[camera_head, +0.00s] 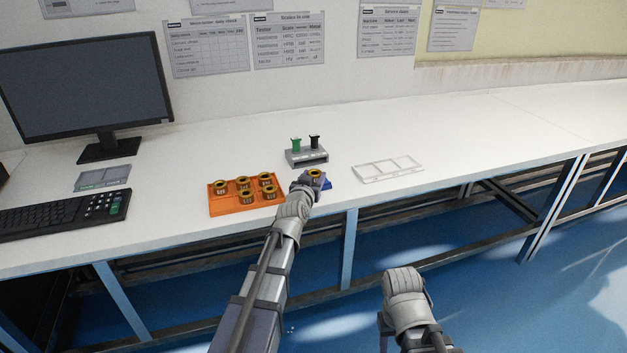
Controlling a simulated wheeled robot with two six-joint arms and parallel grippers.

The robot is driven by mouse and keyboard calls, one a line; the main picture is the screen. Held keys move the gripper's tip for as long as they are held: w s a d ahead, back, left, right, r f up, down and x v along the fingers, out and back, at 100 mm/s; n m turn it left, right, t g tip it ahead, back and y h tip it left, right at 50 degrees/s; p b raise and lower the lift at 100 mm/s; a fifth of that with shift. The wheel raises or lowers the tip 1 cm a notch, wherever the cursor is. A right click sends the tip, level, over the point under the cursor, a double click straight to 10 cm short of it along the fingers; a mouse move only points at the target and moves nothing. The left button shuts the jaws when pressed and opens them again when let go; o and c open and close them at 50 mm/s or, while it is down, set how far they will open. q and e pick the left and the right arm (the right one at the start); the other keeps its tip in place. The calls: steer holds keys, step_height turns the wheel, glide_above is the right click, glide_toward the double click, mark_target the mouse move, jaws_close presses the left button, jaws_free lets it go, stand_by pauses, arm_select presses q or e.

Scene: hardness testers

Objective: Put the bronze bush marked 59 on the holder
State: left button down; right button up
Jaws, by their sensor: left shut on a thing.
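My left gripper (311,181) is at the front of the white bench and is shut on a bronze bush (316,174). The bush shows a gold rim and a dark centre. A small blue object (327,184), possibly the holder, shows just beside and under the gripper; most of it is hidden. I cannot tell whether the bush touches it. No number can be read on the bush. An orange tray (231,208) to the left holds several similar bushes. My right gripper (405,281) hangs low in front of the bench; its fingers are hidden.
A grey stand (307,157) with a green and a black handled piece is just behind the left gripper. An empty white divided tray (388,169) lies to the right. A monitor (88,85) and keyboard (65,214) are at left. The bench's right side is clear.

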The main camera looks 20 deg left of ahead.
steer(key=shift+f, duration=0.1)
arm_select(q)
steer(key=shift+f, duration=0.2)
steer(key=shift+c, duration=1.3)
jaws_free()
steer(key=shift+r, duration=0.1)
